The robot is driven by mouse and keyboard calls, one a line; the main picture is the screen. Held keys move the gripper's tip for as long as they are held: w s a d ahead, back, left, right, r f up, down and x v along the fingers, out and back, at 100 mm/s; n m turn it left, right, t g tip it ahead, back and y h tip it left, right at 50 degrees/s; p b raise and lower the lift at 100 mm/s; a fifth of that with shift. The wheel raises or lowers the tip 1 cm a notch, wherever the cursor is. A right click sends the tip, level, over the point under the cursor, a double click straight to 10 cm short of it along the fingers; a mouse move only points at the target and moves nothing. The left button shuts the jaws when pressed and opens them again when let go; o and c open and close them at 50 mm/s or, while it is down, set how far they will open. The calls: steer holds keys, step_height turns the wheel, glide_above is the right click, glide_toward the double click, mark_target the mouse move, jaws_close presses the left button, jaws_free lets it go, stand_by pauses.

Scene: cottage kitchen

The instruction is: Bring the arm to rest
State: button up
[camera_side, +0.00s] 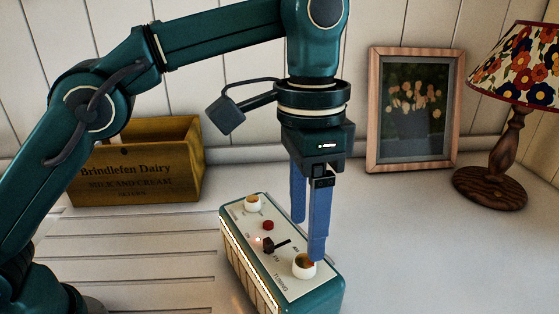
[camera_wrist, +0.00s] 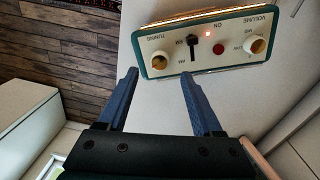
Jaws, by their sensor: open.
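My gripper (camera_side: 308,226) points straight down with its two blue fingers apart and nothing between them. In the side view its fingers overlap the top of a teal radio (camera_side: 331,297), close to the tuning knob (camera_side: 304,266). In the wrist view the open fingertips (camera_wrist: 160,72) lie just short of the radio's panel (camera_wrist: 174,50), beside the tuning knob end. The panel carries a volume knob, a red button, a black lever and a small lit red light. Whether a fingertip touches the radio I cannot tell.
A wooden dairy crate (camera_side: 138,175) stands at the back left, partly behind my arm. A framed picture (camera_side: 414,110) leans against the back wall. A lamp with a floral shade (camera_side: 519,65) stands at the right. The white counter (camera_side: 430,240) right of the radio is clear.

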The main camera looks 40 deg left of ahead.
steer(key=shift+w+a+r, duration=0.15)
steer(key=s+a+r+n+t, duration=0.35)
steer(key=a+r, duration=0.45)
steer(key=a, duration=0.3)
steer(key=s+a+f+n+t, duration=0.2)
steer(key=s+a+f+n, duration=0.2)
steer(key=f, duration=0.7)
steer(key=s+a, duration=0.2)
steer(key=s, duration=0.2)
steer(key=shift+s+a, duration=0.15)
steer(key=shift+a, duration=0.1)
steer(key=shift+t, duration=0.25)
steer(key=shift+c, duration=0.4)
